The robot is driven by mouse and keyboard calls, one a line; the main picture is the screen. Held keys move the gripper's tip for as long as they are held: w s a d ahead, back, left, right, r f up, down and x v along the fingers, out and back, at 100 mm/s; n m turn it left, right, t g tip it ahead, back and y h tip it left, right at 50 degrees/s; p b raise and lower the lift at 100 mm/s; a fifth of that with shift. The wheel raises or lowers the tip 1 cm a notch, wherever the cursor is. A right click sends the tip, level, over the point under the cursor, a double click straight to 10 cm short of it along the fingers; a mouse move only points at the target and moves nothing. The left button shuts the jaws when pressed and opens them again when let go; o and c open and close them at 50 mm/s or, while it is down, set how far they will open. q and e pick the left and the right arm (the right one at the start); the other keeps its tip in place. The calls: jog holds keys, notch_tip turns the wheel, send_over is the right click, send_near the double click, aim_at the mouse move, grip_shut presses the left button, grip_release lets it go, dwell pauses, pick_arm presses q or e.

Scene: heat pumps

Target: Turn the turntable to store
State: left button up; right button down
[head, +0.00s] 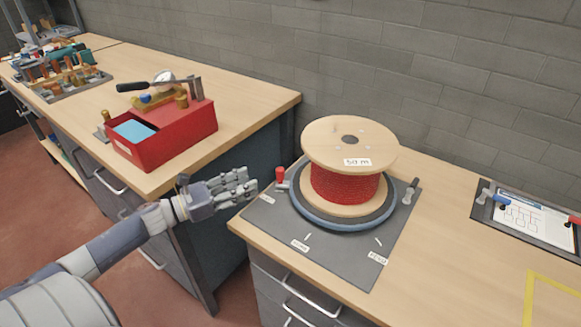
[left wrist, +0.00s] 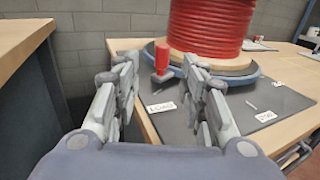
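The turntable (head: 318,218) is a round disc with a blue rim on a dark grey mat. It carries a wooden spool (head: 325,142) of red cable labelled "50 m". A red upright handle (head: 281,176) stands at the turntable's left edge, and it also shows in the left wrist view (left wrist: 162,56). My left gripper (head: 248,182) is open and empty, just left of the red handle. In the left wrist view, the handle appears between the spread fingers, beyond their tips. My right gripper is not in view.
A dark grey handle (head: 410,191) stands at the turntable's right. A red box (head: 165,135) with tools sits on the left bench, and a rack (head: 72,80) lies behind it. A clipboard-like board (head: 530,220) lies at right. The bench between it and the mat is clear.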

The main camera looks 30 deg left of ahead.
aim_at(280, 169)
pick_arm(q)
jog(key=shift+w+d+r+m, duration=0.15)
jog(key=shift+w+d+m, duration=0.15)
jog(key=shift+w+d, duration=0.25)
jog(key=p+x, duration=0.1)
jog(key=x, duration=0.7)
jog(key=shift+a+r, duration=0.1)
jog(key=shift+r, duration=0.1)
jog(key=shift+x, duration=0.95)
jog(key=shift+f, duration=0.15)
jog(key=shift+c, duration=0.3)
grip_shut()
